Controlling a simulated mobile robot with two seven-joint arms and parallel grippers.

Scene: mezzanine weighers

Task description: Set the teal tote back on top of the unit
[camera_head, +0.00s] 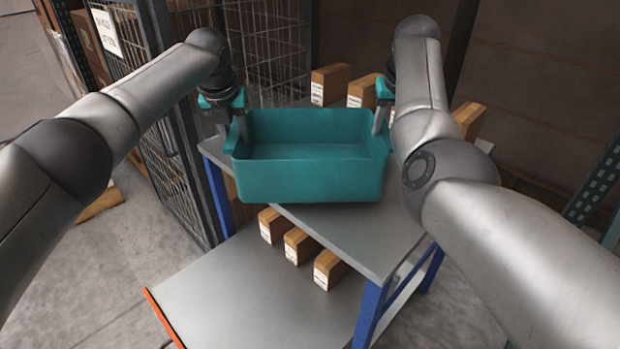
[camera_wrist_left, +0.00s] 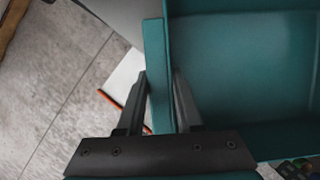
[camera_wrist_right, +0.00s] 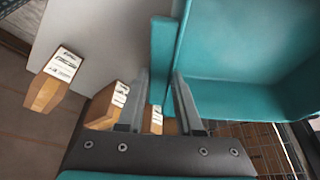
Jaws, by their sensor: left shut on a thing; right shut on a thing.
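The teal tote (camera_head: 310,180) is empty, open side up and roughly level, in the middle of the head view. My left gripper (camera_head: 239,116) is shut on its left end rim, and the left wrist view shows the fingers on either side of this rim (camera_wrist_left: 157,75). My right gripper (camera_head: 381,118) is shut on the right end rim, also seen in the right wrist view (camera_wrist_right: 162,65). The tote is over the unit's grey top (camera_head: 350,235), with its near left part past the front edge. The gap beneath it is hard to judge.
Several brown boxes with white labels (camera_head: 330,85) stand toward the back of the top. Three more boxes (camera_head: 298,246) stand on the lower grey deck (camera_head: 250,300), which has an orange edge. A wire mesh cage (camera_head: 165,110) is close on the left. The top's near right part is bare.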

